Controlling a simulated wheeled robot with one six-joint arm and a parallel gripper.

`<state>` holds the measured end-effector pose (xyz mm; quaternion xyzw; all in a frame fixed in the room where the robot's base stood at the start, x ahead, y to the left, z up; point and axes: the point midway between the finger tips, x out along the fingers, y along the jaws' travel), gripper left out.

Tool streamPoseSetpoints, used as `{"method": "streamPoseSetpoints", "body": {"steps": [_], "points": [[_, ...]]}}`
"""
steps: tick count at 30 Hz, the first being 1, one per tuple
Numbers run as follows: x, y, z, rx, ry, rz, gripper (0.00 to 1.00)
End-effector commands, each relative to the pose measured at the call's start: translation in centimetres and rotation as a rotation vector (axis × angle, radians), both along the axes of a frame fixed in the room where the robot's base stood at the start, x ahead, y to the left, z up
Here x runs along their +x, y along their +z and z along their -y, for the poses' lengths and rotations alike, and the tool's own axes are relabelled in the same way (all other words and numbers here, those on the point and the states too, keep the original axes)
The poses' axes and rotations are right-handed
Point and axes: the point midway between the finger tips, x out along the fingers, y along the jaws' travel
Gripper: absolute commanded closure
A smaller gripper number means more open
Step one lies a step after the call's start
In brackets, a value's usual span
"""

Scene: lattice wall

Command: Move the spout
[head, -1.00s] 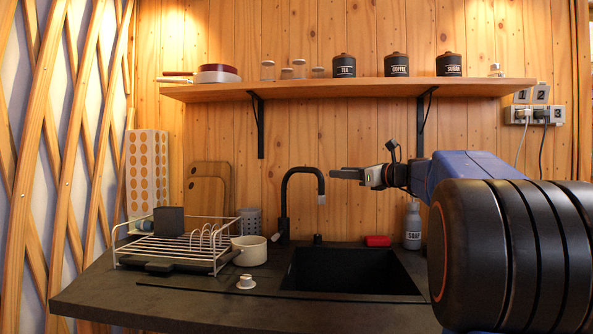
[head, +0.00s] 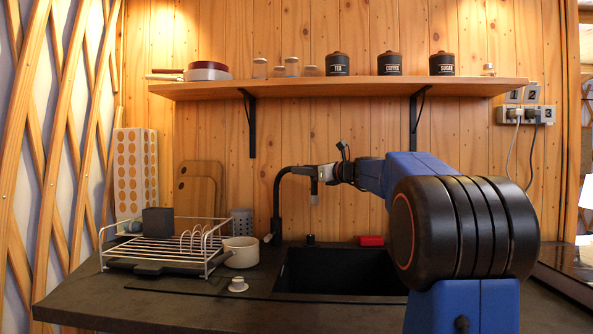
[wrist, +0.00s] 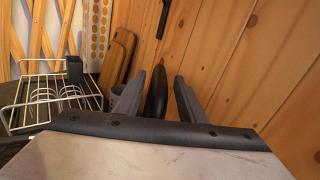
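The black tap's spout (head: 281,176) arches up from behind the sink and bends right, with a light grey tip pointing down. My gripper (head: 318,173) is at the outer end of the arch, just above that tip. In the wrist view the spout (wrist: 156,92) shows as a dark curved band between the two grey fingers of my gripper (wrist: 157,80). The fingers are apart, with a gap visible on each side of the band. The lower part of the tap is hidden in the wrist view.
The black sink (head: 335,270) lies below the spout. A red sponge (head: 371,241) is behind it. A white pot (head: 242,251) and a dish rack (head: 165,247) stand to the left. The wooden shelf (head: 330,88) runs above my arm.

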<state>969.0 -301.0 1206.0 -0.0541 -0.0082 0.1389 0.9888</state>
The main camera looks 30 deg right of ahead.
Motion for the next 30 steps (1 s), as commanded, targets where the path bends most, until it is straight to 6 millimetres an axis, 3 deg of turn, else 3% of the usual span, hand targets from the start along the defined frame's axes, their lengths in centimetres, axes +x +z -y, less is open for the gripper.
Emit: {"method": "streamPoseSetpoints", "body": {"steps": [3,9,21,26,30], "points": [[1.8,0.0,-0.6,0.0,0.002,0.0,0.64],[3.7,0.0,-1.1,0.0,0.0,0.0,0.64],[4.2,0.0,-1.2,0.0,-0.001,0.0,0.64],[4.2,0.0,-1.2,0.0,-0.001,0.0,1.0],[4.2,0.0,-1.2,0.0,-0.001,0.0,1.0]]}}
